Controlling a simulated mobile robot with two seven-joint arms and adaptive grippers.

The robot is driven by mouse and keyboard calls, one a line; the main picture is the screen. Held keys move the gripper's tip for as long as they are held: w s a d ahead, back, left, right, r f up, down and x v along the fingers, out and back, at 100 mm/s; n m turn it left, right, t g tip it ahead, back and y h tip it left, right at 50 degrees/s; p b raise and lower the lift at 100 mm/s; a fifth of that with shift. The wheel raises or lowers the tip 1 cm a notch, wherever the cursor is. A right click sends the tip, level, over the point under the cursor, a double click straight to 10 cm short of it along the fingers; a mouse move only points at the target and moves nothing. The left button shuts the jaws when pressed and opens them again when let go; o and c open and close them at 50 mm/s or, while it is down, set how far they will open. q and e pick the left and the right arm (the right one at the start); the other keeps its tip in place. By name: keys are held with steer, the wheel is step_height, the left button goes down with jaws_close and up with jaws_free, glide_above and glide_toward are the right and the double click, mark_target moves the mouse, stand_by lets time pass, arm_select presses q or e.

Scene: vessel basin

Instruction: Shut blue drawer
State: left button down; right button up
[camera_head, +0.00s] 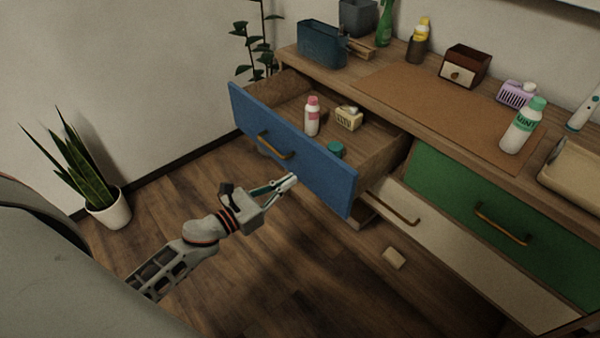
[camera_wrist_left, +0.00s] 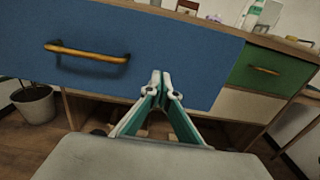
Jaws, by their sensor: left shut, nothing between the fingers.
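The blue drawer (camera_head: 310,168) stands pulled far out of the wooden cabinet in the head view. Its brass handle (camera_head: 275,147) is on the left half of its front. Inside are a white bottle with a pink cap (camera_head: 312,116), a cream box (camera_head: 348,118) and a teal-topped item (camera_head: 335,149). My left gripper (camera_head: 291,181) is shut and empty, close in front of the drawer front, right of the handle. In the left wrist view the fingertips (camera_wrist_left: 160,82) overlap the lower blue front (camera_wrist_left: 170,60); contact cannot be told. My right gripper is not in view.
The green drawer (camera_head: 460,200) is closed to the right. A cream drawer front (camera_head: 455,250) lies lower. Bottles, boxes and a cork mat (camera_head: 450,115) are on the cabinet top. A small block (camera_head: 393,258) lies on the floor. A potted plant (camera_head: 105,205) stands at the left.

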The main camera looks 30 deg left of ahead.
mark_target(310, 168)
arm_select(q)
steer(key=x, duration=0.4)
steer(key=shift+w+d, duration=0.2)
steer(key=shift+w, duration=0.2)
